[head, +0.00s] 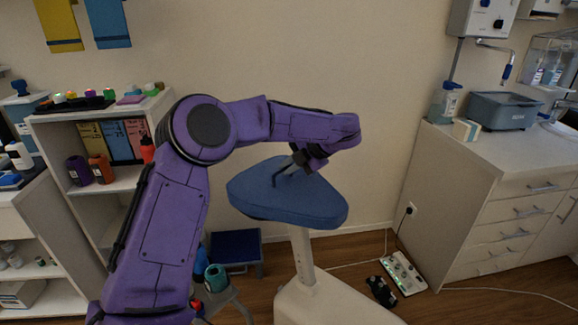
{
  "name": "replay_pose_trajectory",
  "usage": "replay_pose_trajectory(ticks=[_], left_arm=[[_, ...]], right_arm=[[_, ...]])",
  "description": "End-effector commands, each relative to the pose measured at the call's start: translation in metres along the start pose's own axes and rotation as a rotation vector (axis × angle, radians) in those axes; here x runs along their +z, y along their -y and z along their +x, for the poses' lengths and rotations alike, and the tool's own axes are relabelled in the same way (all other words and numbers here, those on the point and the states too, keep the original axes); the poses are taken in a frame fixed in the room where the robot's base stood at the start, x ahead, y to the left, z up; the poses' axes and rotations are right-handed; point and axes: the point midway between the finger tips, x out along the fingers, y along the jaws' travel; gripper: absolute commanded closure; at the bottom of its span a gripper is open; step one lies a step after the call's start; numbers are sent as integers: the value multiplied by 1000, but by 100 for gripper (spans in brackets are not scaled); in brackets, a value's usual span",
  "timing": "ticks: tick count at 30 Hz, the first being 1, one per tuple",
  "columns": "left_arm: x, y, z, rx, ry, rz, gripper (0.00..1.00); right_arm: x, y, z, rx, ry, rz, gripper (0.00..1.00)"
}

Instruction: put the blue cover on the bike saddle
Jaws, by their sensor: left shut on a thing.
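The blue cover (290,204) is a rounded, triangular saddle shape in the middle of the head view. It appears to lie over the top of a pale post (302,255), where the bike saddle would be. The saddle itself is hidden, so I cannot tell how closely the cover fits on it. My left gripper (287,173) reaches down from the purple arm to the top of the cover. It is shut on the cover, with its fingertips partly hidden at the surface. My right gripper is not in view.
A white shelf unit (118,182) with bottles and books stands at the left. A white drawer counter (500,210) stands at the right. A dark blue step stool (237,247) is behind the post. A power strip (404,272) and cables lie on the floor at right.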

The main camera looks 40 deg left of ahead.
Motion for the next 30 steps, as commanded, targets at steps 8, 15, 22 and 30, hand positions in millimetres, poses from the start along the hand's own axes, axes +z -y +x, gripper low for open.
replay_pose_trajectory(ticks=[8,15,22,30], left_arm=[[0,0,0,0,0,0,59],[0,0,-1,0,0,0,59],[1,0,-40,4,4,-2,59],[0,-1,-96,2,2,-1,59]], right_arm=[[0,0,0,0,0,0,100],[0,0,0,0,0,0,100],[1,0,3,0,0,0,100],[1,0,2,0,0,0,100]])
